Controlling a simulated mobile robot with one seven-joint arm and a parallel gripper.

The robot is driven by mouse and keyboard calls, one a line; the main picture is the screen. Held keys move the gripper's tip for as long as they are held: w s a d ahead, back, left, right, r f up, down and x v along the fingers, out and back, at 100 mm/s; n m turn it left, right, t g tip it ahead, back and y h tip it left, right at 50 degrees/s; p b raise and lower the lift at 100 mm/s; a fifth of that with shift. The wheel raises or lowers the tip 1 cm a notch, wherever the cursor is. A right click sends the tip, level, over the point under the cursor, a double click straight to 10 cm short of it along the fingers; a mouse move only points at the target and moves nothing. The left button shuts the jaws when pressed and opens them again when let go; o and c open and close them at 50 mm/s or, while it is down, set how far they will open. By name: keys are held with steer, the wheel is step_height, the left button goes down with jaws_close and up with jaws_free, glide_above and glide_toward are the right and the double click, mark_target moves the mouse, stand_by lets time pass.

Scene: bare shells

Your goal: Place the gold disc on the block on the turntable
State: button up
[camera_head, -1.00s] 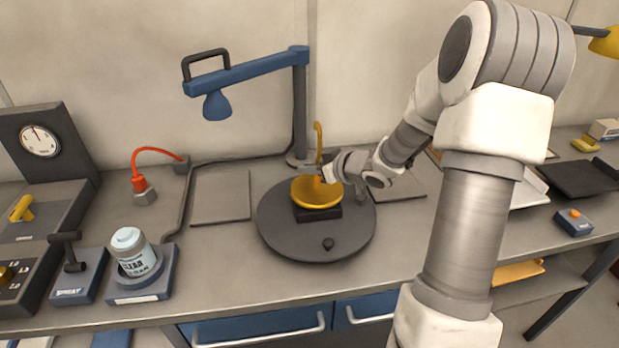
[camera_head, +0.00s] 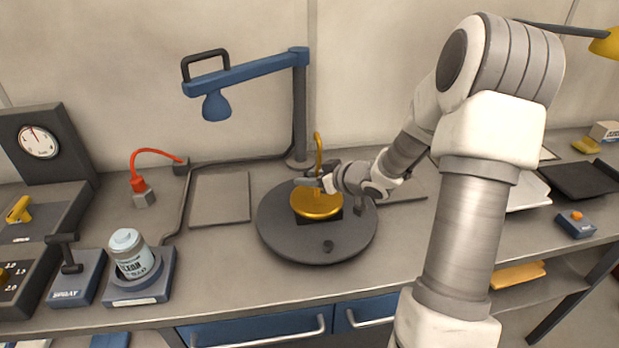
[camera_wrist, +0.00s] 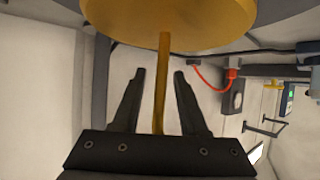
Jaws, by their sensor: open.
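The gold disc (camera_head: 316,207) rests on the dark block (camera_head: 333,215) on the round grey turntable (camera_head: 283,240). A thin gold stem stands up from the disc, hooked at its top. My gripper (camera_head: 312,182) is at the stem, just above the disc. In the wrist view the gold disc (camera_wrist: 170,22) fills the top, and its stem runs down between the two spread dark fingers of my gripper (camera_wrist: 160,73), with gaps on both sides. The disc hides most of the block.
A blue lamp arm (camera_head: 250,72) on a post reaches over the bench behind the turntable. A light blue jar (camera_head: 131,255) stands in a holder at the left. A flat grey plate (camera_head: 220,198) lies left of the turntable. The bench front (camera_head: 250,290) is clear.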

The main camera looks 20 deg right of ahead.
steer(key=shift+r, duration=0.2)
steer(key=shift+s+d+r, duration=0.15)
steer(key=shift+s+r, duration=0.05)
steer(key=shift+s, duration=0.05)
steer(key=p+v, duration=0.2)
steer(key=v, duration=0.9)
steer(key=shift+s+p, duration=0.2)
steer(key=shift+p, duration=0.15)
